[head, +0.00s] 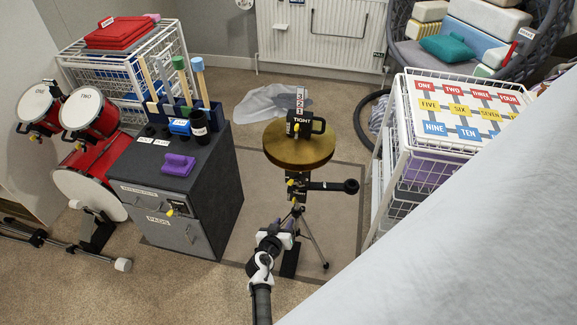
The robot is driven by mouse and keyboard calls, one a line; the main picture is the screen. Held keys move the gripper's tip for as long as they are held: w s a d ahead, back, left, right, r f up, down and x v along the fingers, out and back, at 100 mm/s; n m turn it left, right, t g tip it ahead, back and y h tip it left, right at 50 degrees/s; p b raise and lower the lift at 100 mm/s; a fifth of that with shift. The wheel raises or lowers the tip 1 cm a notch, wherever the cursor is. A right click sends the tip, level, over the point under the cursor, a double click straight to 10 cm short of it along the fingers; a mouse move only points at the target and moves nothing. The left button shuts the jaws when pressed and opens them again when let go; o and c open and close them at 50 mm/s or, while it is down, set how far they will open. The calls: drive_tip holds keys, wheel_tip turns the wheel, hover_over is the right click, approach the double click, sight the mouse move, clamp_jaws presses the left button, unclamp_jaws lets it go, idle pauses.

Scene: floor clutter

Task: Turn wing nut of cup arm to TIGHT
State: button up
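A cymbal stand holds a gold cymbal (285,154). Below it, a black cup arm (328,186) sticks out to the right and ends in a round dark cup (351,186). At its clamp on the stand is a small black label block (299,193) with white lettering too small to read surely. A small yellow piece (291,183), perhaps the wing nut, shows at the clamp; its setting cannot be told. My gripper (286,233) is in front of and below the clamp, near the stand's legs. Its fingers are too small and dark to read.
Above the cymbal is another block marked TIGHT (301,120). A dark grey cabinet (222,165) and red drums (92,180) stand left. A white wire rack (398,170) stands right, and a pale surface (470,240) fills the lower right. Carpet is open in front of the cabinet.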

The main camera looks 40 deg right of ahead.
sight(294, 205)
drive_tip(key=b+x, duration=0.3)
drive_tip(key=x, duration=0.8)
drive_tip(key=shift+w+d+f+b, duration=0.15)
drive_tip(key=shift+w+d+b, duration=0.2)
drive_tip(key=shift+d, duration=0.2)
clamp_jaws()
